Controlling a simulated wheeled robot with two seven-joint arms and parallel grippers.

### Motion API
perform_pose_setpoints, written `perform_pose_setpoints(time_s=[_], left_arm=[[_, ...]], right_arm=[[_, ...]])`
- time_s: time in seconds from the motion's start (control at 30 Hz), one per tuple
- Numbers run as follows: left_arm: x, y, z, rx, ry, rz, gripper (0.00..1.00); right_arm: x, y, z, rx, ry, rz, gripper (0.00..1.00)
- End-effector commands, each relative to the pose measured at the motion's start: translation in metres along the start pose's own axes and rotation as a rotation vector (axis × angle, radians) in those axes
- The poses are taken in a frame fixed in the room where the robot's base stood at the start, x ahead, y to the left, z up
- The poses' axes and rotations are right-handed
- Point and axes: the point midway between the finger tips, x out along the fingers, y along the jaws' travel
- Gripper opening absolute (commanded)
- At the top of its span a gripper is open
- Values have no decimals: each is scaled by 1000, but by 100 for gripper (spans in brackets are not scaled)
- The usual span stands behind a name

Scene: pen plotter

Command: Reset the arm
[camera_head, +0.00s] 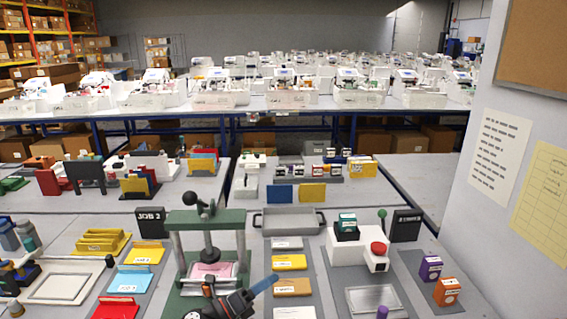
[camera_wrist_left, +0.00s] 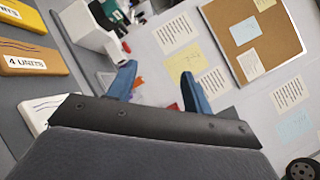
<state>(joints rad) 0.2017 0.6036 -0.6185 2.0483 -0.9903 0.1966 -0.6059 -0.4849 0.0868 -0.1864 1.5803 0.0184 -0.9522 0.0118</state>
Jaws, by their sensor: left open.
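My left gripper (camera_head: 264,285) is low in the middle of the head view, in front of the green press. In the left wrist view its two blue fingers (camera_wrist_left: 158,76) stand apart with nothing between them. The gripper points toward the right side of the head view. The green press (camera_head: 240,245) has a dark lever with a ball knob (camera_head: 190,198) at its top. A pink piece (camera_head: 213,270) lies on its bed. I cannot tell whether the gripper touches anything. My right gripper does not show.
Right of the press lie labelled cards (camera_head: 290,263) in a column. A white device with a red button (camera_head: 378,248) stands further right, near purple and orange boxes (camera_head: 447,291). A wall with a corkboard (camera_head: 535,50) bounds the right side. An empty grey tray (camera_head: 289,222) lies behind.

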Motion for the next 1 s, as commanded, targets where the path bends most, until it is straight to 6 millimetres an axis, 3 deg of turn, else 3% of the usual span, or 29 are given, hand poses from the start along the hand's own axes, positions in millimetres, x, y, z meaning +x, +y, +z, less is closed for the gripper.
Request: perform_pose_setpoints(time_s=[0.13, 0.27, 0.47, 0.57, 0.7, 0.83, 1.0], left_arm=[[-17, 0, 13, -282, -253, 82, 50], [-44, 12, 19, -534, -466, 171, 50], [-105, 39, 6, -920, -778, 337, 50], [-141, 51, -13, -1108, -927, 433, 50], [-195, 61, -52, -1360, -1129, 584, 50], [-244, 60, -96, -1574, -1305, 739, 50], [-287, 47, -141, -1753, -1459, 898, 50]], right_arm=[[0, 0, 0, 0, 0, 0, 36], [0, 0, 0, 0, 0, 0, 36], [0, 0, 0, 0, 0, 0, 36], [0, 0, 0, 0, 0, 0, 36], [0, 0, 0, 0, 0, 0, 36], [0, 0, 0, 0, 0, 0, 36], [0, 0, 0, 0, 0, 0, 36]])
